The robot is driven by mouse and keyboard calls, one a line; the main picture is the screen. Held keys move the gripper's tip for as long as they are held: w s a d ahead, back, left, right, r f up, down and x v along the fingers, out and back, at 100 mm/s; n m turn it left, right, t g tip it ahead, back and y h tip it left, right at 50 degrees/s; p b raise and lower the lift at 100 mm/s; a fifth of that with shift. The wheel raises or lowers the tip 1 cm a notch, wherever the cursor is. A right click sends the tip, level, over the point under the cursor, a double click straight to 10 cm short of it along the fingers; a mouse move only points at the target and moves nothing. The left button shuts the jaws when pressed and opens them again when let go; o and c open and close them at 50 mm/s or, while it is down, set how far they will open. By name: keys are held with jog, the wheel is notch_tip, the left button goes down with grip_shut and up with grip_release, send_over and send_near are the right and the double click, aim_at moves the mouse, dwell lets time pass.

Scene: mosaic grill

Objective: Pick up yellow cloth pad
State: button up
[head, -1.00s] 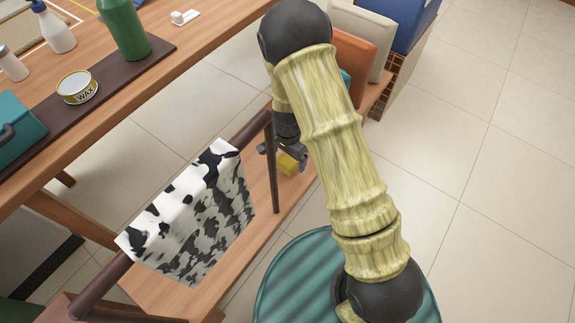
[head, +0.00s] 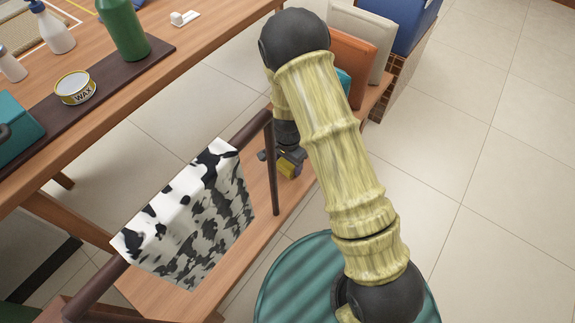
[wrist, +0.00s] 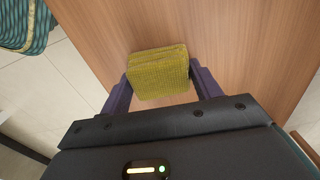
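The yellow cloth pad (wrist: 158,74) is a small, thick, woven block on a wooden surface in the wrist view. In the head view the pad (head: 287,170) shows on the low wooden shelf behind the rail post, partly covered by my gripper. My gripper (wrist: 160,72) has one dark finger on each side of the pad, with the fingertips very close to its sides. The fingers stand wide apart and I see no clear grip on the pad. In the head view my gripper (head: 281,160) is low at the shelf, partly hidden by my arm.
A dark rail (head: 245,132) with an upright post carries a black-and-white spotted cloth (head: 195,215) left of my gripper. An orange cushion (head: 352,62) and a cream cushion stand beyond my arm. The table (head: 165,85) with a wax tin (head: 75,88) is at left. Tiled floor is clear at right.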

jog(key=shift+r, duration=0.1)
notch_tip(320, 180, up, 10)
jog(key=p, duration=0.3)
jog(key=shift+p, duration=0.35)
jog(key=o, duration=0.4)
jog(key=shift+c, duration=1.5)
jog(key=w+d+r+n+p, duration=0.1)
jog(key=d+r+n+p, duration=0.3)
jog(key=r+p, duration=0.9)
jog(key=w+d+r+n+p, duration=0.1)
jog(key=d+r+n+p, duration=0.3)
jog(key=d+r+p, duration=0.5)
notch_tip(320, 180, up, 5)
jog(key=p, duration=0.8)
jog(key=shift+d, duration=0.15)
jog(key=shift+f, duration=0.2)
